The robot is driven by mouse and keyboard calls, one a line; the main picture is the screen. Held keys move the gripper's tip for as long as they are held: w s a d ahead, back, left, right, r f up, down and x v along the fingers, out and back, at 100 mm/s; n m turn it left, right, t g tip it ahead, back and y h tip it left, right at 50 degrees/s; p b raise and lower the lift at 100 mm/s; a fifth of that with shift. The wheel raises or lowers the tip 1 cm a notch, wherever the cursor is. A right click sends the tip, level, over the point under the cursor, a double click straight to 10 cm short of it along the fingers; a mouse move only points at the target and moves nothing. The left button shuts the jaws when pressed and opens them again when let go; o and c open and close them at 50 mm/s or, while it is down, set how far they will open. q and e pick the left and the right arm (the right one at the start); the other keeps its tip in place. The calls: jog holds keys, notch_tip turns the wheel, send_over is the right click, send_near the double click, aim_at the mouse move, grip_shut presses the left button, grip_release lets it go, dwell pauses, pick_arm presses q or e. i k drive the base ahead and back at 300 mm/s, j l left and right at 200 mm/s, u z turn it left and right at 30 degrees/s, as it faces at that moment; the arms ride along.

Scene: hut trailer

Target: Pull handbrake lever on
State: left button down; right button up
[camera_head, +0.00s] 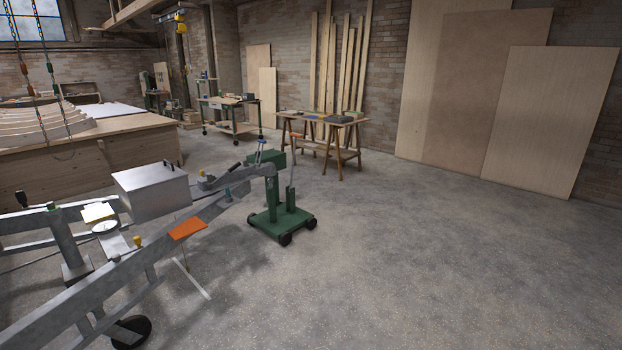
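The grey trailer drawbar frame (150,253) runs from the lower left up to the middle of the picture. A short lever with a black grip (236,168) shows near its far end, beside the grey coupling parts (207,182); it looks like the handbrake lever, lying low and tilted, but it is too small to be sure. Neither of my grippers is in view.
A green wheeled trolley (268,223) with an upright orange-topped handle (296,147) stands close to the drawbar's end. A pale box (150,191) and an orange plate (187,228) are on the frame. The concrete floor (430,260) to the right is clear.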

aim_at(226, 173)
jog(key=i, duration=3.05)
jog(key=i+u, duration=0.2)
jog(key=i, duration=0.2)
jog(key=i+l+u, duration=0.15)
jog(key=i, duration=0.25)
jog(key=i+l+u, duration=0.2)
jog(key=i, duration=0.2)
jog(key=i+l+u, duration=0.15)
jog(key=i, duration=0.25)
